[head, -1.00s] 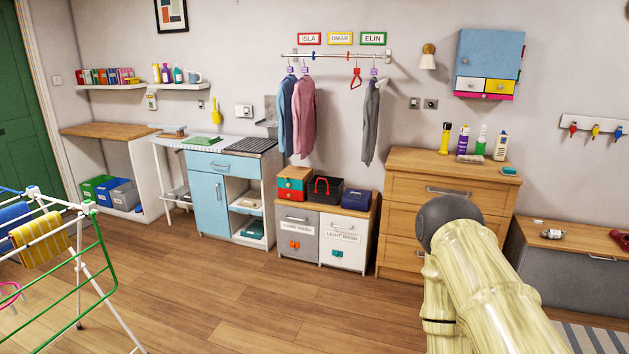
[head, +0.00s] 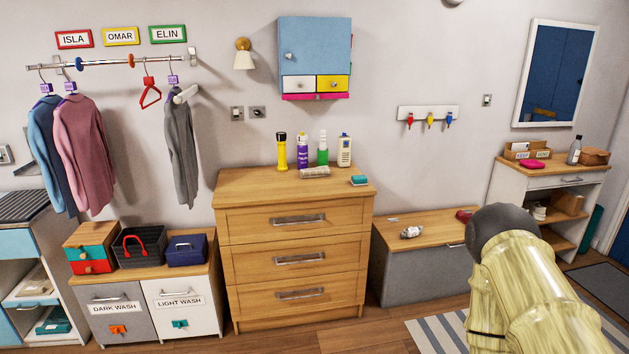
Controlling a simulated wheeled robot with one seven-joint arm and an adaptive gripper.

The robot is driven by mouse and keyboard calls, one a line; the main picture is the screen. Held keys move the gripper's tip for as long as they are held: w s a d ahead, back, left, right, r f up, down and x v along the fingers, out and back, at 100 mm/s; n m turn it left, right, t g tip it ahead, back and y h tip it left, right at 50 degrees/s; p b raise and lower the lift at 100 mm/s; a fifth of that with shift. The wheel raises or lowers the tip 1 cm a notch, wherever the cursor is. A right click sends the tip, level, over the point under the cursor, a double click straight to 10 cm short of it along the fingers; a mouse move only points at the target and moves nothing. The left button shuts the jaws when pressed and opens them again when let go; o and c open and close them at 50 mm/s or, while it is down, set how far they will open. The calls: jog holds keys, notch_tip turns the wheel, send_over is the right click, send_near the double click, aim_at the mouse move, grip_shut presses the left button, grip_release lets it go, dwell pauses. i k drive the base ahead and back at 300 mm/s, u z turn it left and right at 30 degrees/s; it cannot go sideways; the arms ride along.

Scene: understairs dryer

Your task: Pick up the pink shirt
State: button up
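The pink shirt (head: 88,155) hangs on a hanger from the wall rail (head: 120,63), at the left of the head view. It hangs beside a blue shirt (head: 48,150), which it partly overlaps. Its hanger has a purple tag. My arm is at the lower right, far to the right of the shirt. The arm's rounded dark end shows, but no gripper fingers are visible.
A dark wash and light wash cabinet (head: 158,338) stands below the rail, with a black basket (head: 140,250) on top. A wooden dresser (head: 292,225) and a low bench (head: 420,270) stand to its right. A grey garment (head: 180,150) hangs further right on the rail.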

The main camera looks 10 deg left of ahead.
aim_at(80, 136)
jog(key=z, duration=0.2)
jog(key=i, duration=1.1)
jog(key=u, duration=1.05)
jog(key=i, duration=0.85)
jog(key=u, duration=1.25)
jog(key=i, duration=1.2)
jog(key=u, duration=0.25)
